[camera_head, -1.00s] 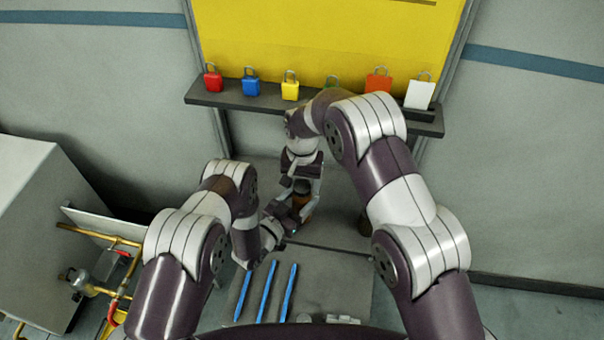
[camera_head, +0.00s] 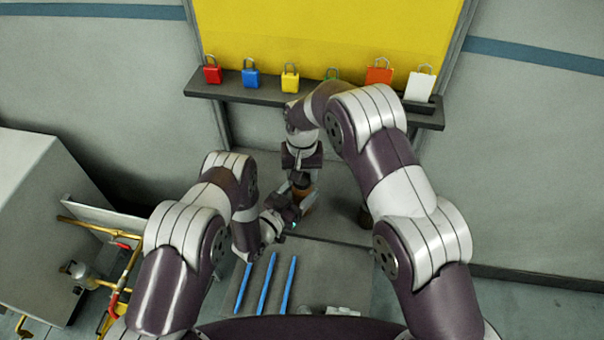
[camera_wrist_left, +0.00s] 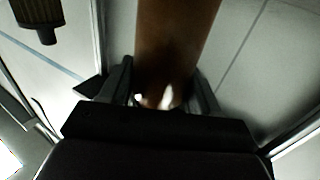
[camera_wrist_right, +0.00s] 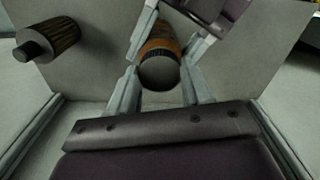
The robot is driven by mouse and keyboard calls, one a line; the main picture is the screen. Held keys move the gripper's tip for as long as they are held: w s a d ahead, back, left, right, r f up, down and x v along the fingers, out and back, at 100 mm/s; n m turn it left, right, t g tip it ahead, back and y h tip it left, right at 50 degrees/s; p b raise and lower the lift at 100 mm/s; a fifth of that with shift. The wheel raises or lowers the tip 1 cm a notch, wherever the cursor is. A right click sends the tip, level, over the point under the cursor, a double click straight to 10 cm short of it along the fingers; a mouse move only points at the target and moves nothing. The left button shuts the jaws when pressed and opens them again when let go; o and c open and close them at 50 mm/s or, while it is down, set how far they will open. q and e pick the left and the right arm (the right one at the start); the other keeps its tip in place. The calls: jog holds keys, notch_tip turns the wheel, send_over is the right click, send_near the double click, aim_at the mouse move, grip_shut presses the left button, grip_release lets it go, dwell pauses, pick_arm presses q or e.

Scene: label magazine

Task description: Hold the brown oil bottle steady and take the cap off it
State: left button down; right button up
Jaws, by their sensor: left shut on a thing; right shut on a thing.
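The brown oil bottle (camera_head: 305,190) is between my two grippers in the head view, mostly hidden by them. In the left wrist view its brown body (camera_wrist_left: 175,40) rises between the fingers of my left gripper (camera_wrist_left: 165,95), which is shut on it. In the right wrist view its brown side (camera_wrist_right: 158,47) shows behind a round dark cap (camera_wrist_right: 160,72). My right gripper (camera_wrist_right: 160,88) is shut on that cap from above. I cannot tell whether the cap is still seated on the bottle.
A second dark brown bottle with a black cap (camera_wrist_right: 50,42) stands nearby; it also shows in the left wrist view (camera_wrist_left: 40,15). Blue rods (camera_head: 266,285) lie on the table's front part. Padlocks (camera_head: 290,80) line the back shelf. Brass piping (camera_head: 110,275) is at left.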

jog(key=shift+r, duration=0.15)
jog(key=shift+r, duration=0.95)
jog(key=shift+r, duration=2)
pick_arm(q)
jog(key=shift+c, duration=0.8)
grip_release()
